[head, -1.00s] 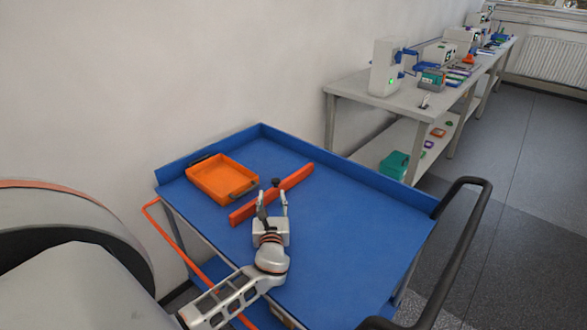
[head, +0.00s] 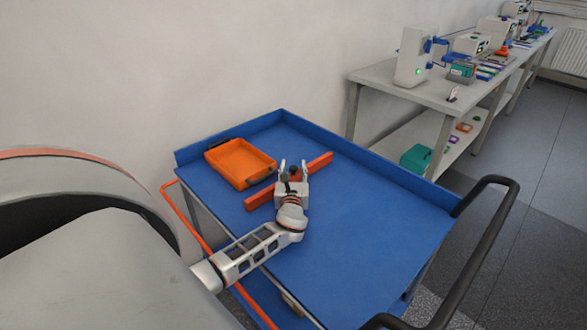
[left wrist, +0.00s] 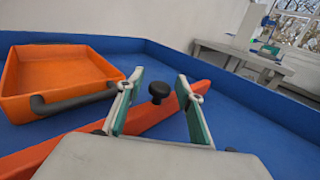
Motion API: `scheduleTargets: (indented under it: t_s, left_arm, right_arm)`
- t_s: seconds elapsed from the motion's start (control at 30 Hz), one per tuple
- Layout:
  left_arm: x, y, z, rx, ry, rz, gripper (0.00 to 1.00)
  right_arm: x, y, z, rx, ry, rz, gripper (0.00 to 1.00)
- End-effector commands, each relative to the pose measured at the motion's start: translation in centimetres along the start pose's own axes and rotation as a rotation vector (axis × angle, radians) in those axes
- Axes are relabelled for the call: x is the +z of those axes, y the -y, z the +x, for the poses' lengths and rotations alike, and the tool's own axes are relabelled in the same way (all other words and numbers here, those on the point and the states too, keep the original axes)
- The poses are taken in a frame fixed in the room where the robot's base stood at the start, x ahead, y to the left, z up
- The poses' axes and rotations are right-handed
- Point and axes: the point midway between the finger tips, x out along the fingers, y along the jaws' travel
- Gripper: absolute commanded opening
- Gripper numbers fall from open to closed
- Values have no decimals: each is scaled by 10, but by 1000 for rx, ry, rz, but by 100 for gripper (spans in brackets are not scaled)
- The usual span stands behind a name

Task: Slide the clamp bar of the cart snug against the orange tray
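The orange tray (head: 212,160) sits at the far left corner of the blue cart top, with a dark handle on its near right side. The red-orange clamp bar (head: 318,164) lies slantwise beside it, a narrow strip of blue showing between them. A black knob (left wrist: 159,90) stands on the bar. My left gripper (head: 294,164) is open at the bar; its fingers stand on either side of the knob. In the left wrist view (left wrist: 160,85) gaps show between knob and both fingers. The gripper hides the bar's middle in the head view. My right gripper is not in view.
The blue cart top (head: 345,235) is clear on the right and near side. Raised rims run along its far edges, and a black push handle (head: 480,245) rises at the right. A grey bench (head: 395,88) with devices stands beyond the cart.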

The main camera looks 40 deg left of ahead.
Motion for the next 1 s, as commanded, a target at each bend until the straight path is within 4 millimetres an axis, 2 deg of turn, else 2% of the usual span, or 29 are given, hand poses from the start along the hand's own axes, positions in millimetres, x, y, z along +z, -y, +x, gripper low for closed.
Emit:
scheduleTargets:
  t_s: [0.13,0.17,0.3,0.53,0.8,1.0]
  left_arm:
    - [0,0,0,0,0,0,36]
    - [0,0,0,0,0,0,34]
    - [0,0,0,0,0,0,0]
    - [0,-5,5,1,1,2,0]
    - [0,-33,32,2,1,1,0]
    - [1,-34,33,2,1,0,0]
  right_arm:
    - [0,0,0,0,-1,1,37]
    - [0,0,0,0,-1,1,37]
    - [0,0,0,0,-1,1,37]
    - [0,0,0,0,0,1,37]
    - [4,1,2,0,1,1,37]
    - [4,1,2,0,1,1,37]
